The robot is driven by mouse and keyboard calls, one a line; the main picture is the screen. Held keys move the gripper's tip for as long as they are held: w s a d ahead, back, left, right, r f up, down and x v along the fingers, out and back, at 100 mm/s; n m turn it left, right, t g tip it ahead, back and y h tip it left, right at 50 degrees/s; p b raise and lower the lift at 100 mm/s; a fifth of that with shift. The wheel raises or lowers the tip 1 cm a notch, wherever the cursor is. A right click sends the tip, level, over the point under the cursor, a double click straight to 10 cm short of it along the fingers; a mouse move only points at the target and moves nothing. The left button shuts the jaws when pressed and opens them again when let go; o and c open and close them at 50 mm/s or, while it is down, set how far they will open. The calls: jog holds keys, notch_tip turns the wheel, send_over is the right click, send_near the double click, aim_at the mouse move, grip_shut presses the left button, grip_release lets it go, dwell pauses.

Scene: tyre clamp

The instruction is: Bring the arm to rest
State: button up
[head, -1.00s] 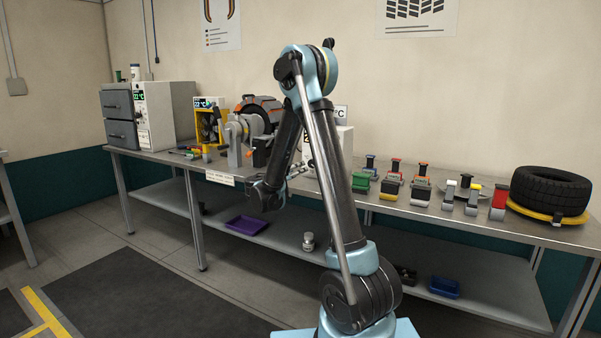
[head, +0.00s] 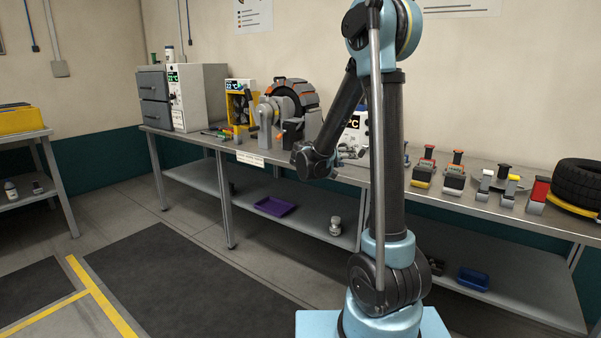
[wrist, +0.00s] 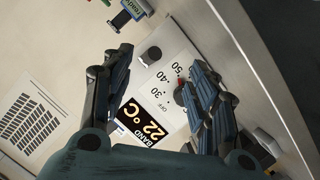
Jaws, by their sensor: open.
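My arm stands bent in the head view, its elbow high at the top and its forearm reaching down towards the bench. My gripper (head: 350,153) is partly hidden behind my upper arm there. In the wrist view my gripper (wrist: 158,92) is open, its two dark fingers apart with nothing held between them. Beyond the fingers is a white control box (wrist: 160,82) with a dark knob, dial numbers and a display reading 22 °C. The box also shows partly behind my arm in the head view (head: 353,138). I cannot tell how far the fingers are from it.
The long grey bench (head: 490,212) carries several clamps (head: 455,178), a tyre (head: 578,183) at the right, and a machine with a round wheel (head: 295,100). A grey drawer cabinet (head: 155,100) stands at the left end. A purple tray (head: 275,206) lies on the lower shelf.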

jog(key=s+d+f+g+y, duration=0.2)
jog(key=s+d+g, duration=0.15)
jog(key=s, duration=0.65)
jog(key=s+d+f+g+y, duration=0.2)
jog(key=s+d, duration=0.2)
jog(key=s, duration=0.7)
jog(key=s+a+f+g+y, duration=0.1)
jog(key=s+a+f+y, duration=0.1)
jog(key=s, duration=0.4)
jog(key=s+a+f+n+y, duration=0.1)
jog(key=s+a+f+y, duration=0.1)
jog(key=s, duration=0.5)
jog(key=s+a+f+n+g+y, duration=0.1)
jog(key=s+a+f+y, duration=0.2)
jog(key=s, duration=0.4)
jog(key=shift+s+f+g, duration=0.25)
jog(key=shift+f+g, duration=0.1)
jog(key=shift+f, duration=0.5)
jog(key=shift+w+f, duration=0.2)
jog(key=shift+w, duration=0.25)
jog(key=shift+c, duration=0.6)
